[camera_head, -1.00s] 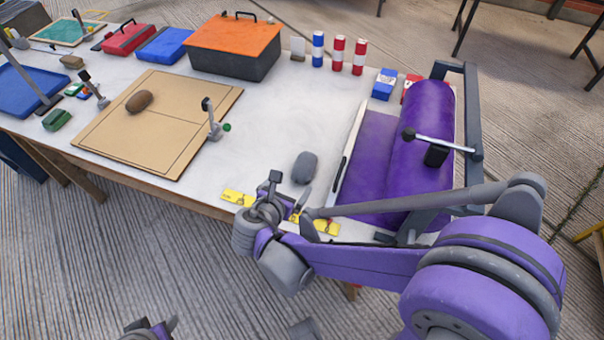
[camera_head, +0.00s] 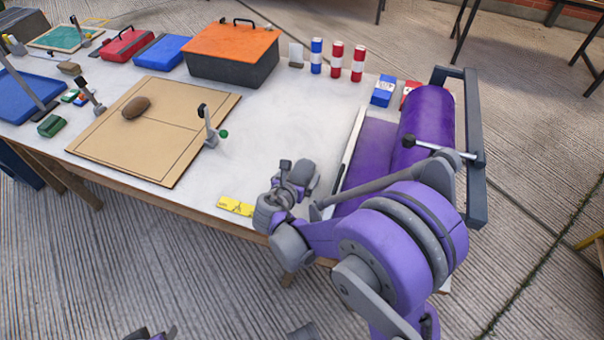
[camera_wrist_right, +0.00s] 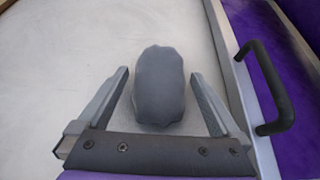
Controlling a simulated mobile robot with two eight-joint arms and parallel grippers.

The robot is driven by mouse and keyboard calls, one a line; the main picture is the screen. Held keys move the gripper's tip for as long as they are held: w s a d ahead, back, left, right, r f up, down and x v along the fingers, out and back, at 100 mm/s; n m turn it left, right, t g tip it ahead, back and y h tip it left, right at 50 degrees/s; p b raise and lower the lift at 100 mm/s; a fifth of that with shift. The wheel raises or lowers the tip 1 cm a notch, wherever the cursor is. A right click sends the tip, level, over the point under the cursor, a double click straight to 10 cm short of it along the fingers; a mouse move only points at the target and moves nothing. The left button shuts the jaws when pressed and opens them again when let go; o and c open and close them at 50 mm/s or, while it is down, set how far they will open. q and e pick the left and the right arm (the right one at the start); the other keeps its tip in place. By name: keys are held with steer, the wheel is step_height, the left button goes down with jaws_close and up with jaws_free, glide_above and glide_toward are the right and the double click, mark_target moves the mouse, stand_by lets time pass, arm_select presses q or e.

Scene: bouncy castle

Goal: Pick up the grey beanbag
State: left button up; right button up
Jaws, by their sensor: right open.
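The grey beanbag (camera_wrist_right: 160,90) is a dark, rounded lump lying on the pale table top in the right wrist view. My right gripper (camera_wrist_right: 160,73) is open, with one finger on each side of the beanbag and a visible gap at each finger. In the head view my right gripper (camera_head: 297,178) is low over the table's front part and covers much of the beanbag. A small part of my left arm (camera_head: 152,333) shows at the bottom edge; its jaws cannot be made out.
A purple roller unit (camera_head: 420,130) stands right of my right gripper; its black handle (camera_wrist_right: 270,90) shows in the wrist view. A yellow strip (camera_head: 236,206) lies at the front edge. A tan board (camera_head: 160,150) with a brown beanbag (camera_head: 136,107) lies left. The table centre is clear.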

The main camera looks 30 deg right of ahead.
jaws_close()
stand_by(0.5)
steer(key=shift+r, duration=0.15)
